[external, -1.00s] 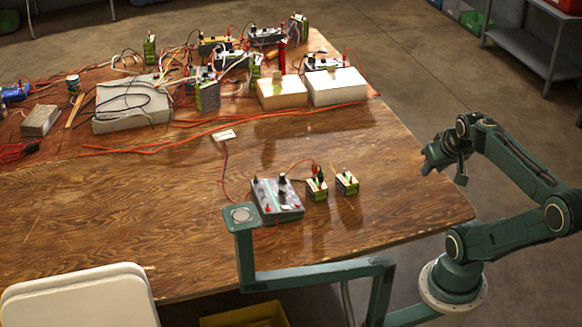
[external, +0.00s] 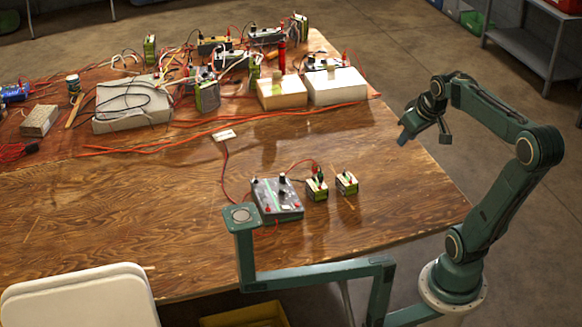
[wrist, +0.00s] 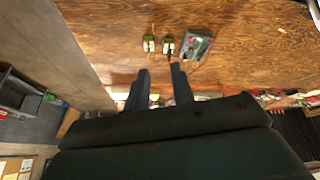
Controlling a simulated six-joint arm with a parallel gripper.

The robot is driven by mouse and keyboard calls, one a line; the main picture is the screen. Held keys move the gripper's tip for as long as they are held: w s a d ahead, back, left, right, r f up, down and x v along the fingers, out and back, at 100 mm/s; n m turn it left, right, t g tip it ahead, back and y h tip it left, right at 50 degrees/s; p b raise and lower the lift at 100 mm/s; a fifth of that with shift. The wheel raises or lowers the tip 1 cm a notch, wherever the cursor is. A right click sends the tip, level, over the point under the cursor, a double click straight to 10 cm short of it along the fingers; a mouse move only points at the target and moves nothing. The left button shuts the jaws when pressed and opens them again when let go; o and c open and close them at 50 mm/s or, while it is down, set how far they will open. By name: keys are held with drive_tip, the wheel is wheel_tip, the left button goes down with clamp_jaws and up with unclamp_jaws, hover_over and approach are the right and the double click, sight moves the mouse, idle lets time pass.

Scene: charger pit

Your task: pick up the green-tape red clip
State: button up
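A small grey charger box (external: 278,200) with knobs and wires sits on the wooden table; it also shows in the wrist view (wrist: 197,46). Two small green-sided batteries stand to its right, a near one (external: 316,190) and a far one (external: 347,184). Small clips and wires sit on top of the batteries, with red and green bits. They are too small to tell which is the green-tape red clip. My gripper (external: 404,137) is in the air near the table's right edge, away from the batteries. In the wrist view its two fingers (wrist: 160,88) are apart with nothing between them.
Red and white wires and several devices crowd the back of the table (external: 130,225). Two pale boxes (external: 337,87) stand at the back right. The table's right part is clear.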

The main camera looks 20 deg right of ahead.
drive_tip(key=w+a+n+y, duration=0.1)
drive_tip(key=w+a+n, duration=0.15)
drive_tip(key=w, duration=0.75)
drive_tip(key=n+g+y, duration=0.3)
drive_tip(key=n+y, duration=0.1)
drive_tip(key=n, duration=0.7)
hover_over(315, 165)
drive_tip(key=s+d, duration=0.2)
drive_tip(key=d, duration=0.4)
wheel_tip(315, 165, down, 22)
drive_tip(key=shift+x, duration=4.5)
drive_tip(key=shift+x, duration=2.55)
